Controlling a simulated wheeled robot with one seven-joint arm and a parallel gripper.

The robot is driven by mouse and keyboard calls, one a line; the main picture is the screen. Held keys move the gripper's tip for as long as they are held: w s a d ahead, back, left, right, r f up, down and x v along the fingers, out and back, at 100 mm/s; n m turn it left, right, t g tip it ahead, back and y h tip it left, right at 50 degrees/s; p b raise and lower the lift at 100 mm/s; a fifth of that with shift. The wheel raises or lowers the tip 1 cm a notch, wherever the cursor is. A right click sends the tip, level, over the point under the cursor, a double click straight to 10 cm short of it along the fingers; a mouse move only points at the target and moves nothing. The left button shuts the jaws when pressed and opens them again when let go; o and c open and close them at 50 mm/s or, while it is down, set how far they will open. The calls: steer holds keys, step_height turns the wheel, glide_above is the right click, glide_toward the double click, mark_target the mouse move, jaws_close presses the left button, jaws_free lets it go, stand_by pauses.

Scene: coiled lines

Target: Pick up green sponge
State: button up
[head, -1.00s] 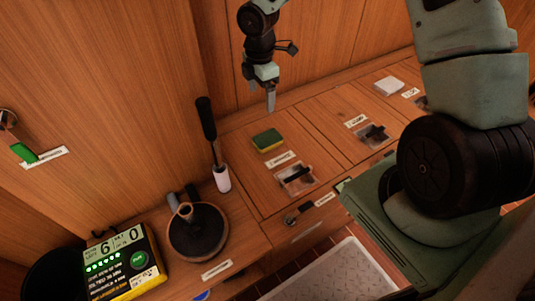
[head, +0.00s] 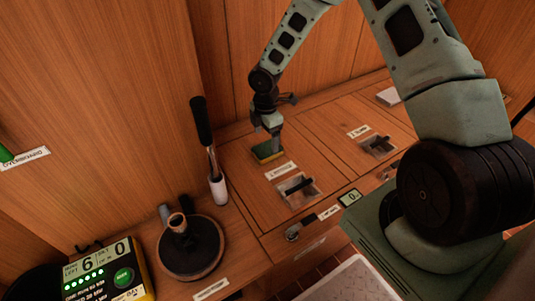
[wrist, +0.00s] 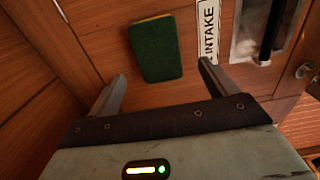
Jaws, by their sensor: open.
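The green sponge (head: 267,153), with a yellow layer along its edge, lies flat on the wooden counter by the back wall. In the wrist view the sponge (wrist: 156,50) shows its dark green face, beyond and roughly between my fingertips. My gripper (head: 273,133) is over the sponge in the head view and hides part of it. In the wrist view my gripper (wrist: 164,68) is open, with its fingers spread wider than the sponge and nothing held. The height left between fingertips and sponge is hard to tell.
An INTAKE label (wrist: 207,32) and a recessed latch (head: 297,188) lie beside the sponge. A tall black-handled tool (head: 209,150) stands to its left. A round black base (head: 191,250) and a display box (head: 112,272) are nearer. A white block (head: 388,96) lies at far right.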

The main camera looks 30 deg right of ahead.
mark_target(265, 149)
step_height(265, 149, down, 5)
steer(key=shift+f+b, duration=0.1)
steer(key=shift+b, duration=1.15)
steer(key=c, duration=1.2)
steer(key=shift+o, duration=0.2)
step_height(265, 149, up, 10)
steer(key=p, duration=0.4)
steer(key=o, duration=0.4)
steer(key=shift+c, duration=1.3)
